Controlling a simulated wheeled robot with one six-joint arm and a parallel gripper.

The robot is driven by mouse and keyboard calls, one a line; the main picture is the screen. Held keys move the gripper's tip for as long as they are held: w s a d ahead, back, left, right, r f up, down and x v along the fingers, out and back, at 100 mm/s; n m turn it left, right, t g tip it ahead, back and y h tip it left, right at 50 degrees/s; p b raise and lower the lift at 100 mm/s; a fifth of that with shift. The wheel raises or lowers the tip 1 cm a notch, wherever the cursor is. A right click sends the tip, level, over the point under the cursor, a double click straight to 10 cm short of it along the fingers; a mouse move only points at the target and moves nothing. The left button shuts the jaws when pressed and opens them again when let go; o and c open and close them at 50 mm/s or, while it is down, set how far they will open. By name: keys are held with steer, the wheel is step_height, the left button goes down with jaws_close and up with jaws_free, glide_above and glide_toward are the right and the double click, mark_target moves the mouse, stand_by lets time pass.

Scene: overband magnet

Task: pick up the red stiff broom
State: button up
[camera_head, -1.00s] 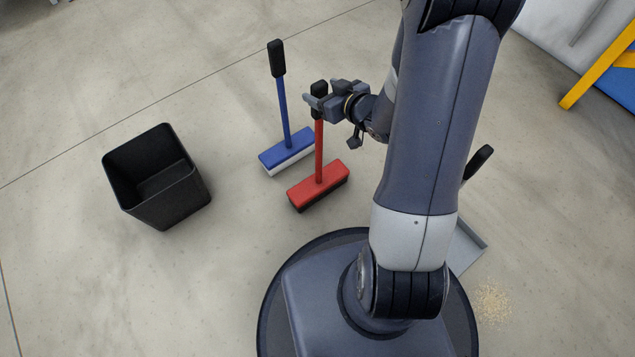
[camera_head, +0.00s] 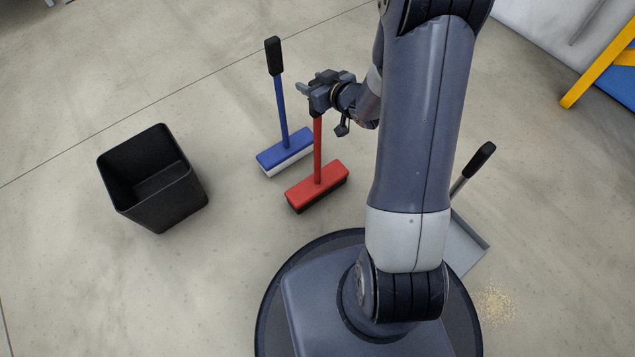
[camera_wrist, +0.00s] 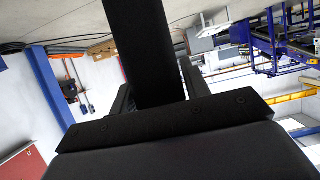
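The red stiff broom (camera_head: 318,187) stands upright on the floor, bristles down, in the middle of the head view. Its red shaft (camera_head: 318,150) runs up to my gripper (camera_head: 313,88), which is at the black grip at the top. My gripper hides most of that grip in the head view. In the wrist view the dark grip (camera_wrist: 145,50) fills the middle, with a finger at each side, so it lies between the fingers. I cannot tell whether the fingers press on it. The broom head still rests on the floor.
A blue broom (camera_head: 284,150) stands close behind and left of the red one. A black bin (camera_head: 155,185) is at the left. A dustpan (camera_head: 462,245) with a black handle lies at the right, near spilled granules (camera_head: 497,303). Open floor surrounds them.

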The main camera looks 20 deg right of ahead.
steer(key=c, duration=0.9)
